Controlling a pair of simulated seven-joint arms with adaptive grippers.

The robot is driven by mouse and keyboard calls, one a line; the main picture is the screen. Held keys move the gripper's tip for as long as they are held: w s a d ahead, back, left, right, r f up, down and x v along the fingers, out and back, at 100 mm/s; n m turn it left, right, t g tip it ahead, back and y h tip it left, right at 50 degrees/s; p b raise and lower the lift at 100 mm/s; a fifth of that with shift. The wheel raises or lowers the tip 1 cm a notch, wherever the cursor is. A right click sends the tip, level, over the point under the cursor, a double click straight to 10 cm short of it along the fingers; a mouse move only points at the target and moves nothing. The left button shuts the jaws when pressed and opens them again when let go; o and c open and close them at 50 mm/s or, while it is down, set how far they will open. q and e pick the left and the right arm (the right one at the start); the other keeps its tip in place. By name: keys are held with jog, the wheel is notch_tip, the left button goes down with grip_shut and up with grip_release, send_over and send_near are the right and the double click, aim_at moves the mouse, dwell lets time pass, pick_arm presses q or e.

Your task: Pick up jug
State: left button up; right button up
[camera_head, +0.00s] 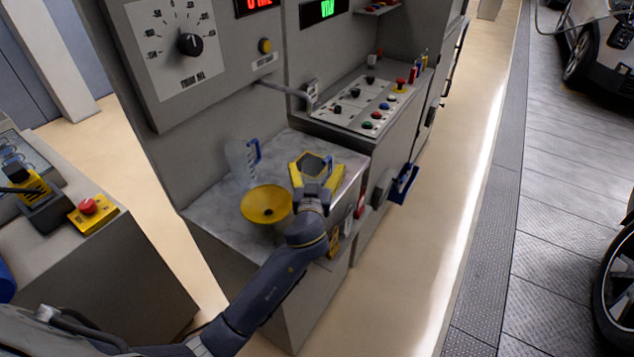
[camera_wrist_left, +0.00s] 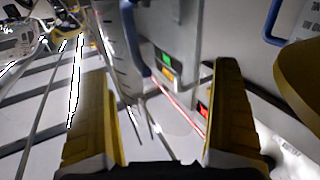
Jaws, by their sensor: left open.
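A clear jug (camera_head: 240,166) with a blue handle stands on the grey counter, behind the yellow funnel (camera_head: 266,205). My left gripper (camera_head: 317,172) is over the counter to the right of the funnel, its yellow fingers apart. A bit of blue (camera_head: 328,161) shows just beyond it, mostly hidden by the gripper. In the left wrist view, the open fingers (camera_wrist_left: 162,70) have a translucent, marked body (camera_wrist_left: 115,50) with a blue handle (camera_wrist_left: 132,38) beyond and between them; no contact shows. Another blue handle (camera_wrist_left: 274,22) is at the top right. My right gripper is not in view.
The counter (camera_head: 208,208) stands against a grey panel with a dial (camera_head: 190,44). A button console (camera_head: 365,104) is behind it on the right. A blue bin (camera_head: 404,184) hangs at the cabinet side. A yellow box with a red button (camera_head: 90,210) is at left.

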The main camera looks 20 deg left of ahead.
pick_arm(q)
jog(key=shift+c, duration=0.3)
jog(key=c, duration=1.3)
jog(key=shift+o, duration=0.2)
jog(key=shift+r, duration=0.15)
